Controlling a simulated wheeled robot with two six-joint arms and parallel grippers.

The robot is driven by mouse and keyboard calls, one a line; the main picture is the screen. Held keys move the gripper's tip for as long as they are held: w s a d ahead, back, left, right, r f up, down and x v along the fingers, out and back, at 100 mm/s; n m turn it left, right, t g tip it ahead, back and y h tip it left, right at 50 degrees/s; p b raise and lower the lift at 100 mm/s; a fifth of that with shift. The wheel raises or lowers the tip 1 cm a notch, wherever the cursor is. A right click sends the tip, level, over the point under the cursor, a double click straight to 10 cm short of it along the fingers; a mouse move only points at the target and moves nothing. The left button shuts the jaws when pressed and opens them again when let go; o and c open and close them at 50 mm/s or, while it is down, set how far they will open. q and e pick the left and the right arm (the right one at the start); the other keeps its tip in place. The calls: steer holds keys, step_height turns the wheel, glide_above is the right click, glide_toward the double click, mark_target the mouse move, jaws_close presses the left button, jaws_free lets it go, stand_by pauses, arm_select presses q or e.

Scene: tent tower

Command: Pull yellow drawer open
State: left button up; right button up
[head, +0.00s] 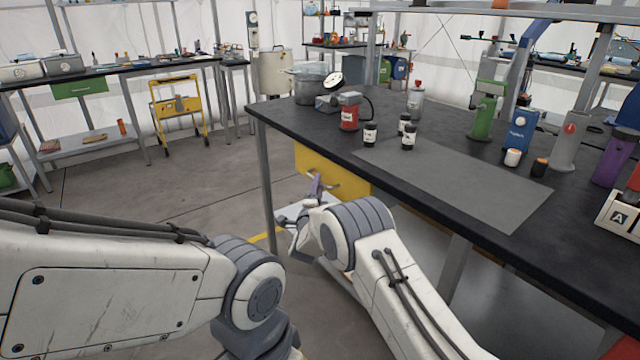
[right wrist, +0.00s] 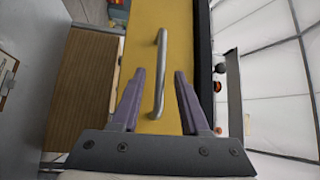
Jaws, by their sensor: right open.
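The yellow drawer (head: 345,182) sits under the near left part of the black-topped workbench, and its front looks close to flush with the bench edge. In the right wrist view the yellow front (right wrist: 185,30) fills the middle, with a silver bar handle (right wrist: 160,48) on it. My right gripper (head: 316,186) is at the drawer front in the head view. In the right wrist view its purple fingers (right wrist: 159,74) are open, one on each side of the handle, with gaps between. Contact with the drawer front cannot be told. My left gripper is out of view.
The workbench (head: 280,118) carries a grey mat (head: 450,185), small dark jars (head: 370,134) and a red canister (head: 349,113). A bench leg (head: 266,190) stands left of the drawer. Open floor (head: 200,195) lies to the left, with a yellow cart (head: 178,105) farther back.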

steer(key=shift+w+d+r, duration=0.15)
steer(key=shift+w, duration=1)
jaws_close()
stand_by(0.7)
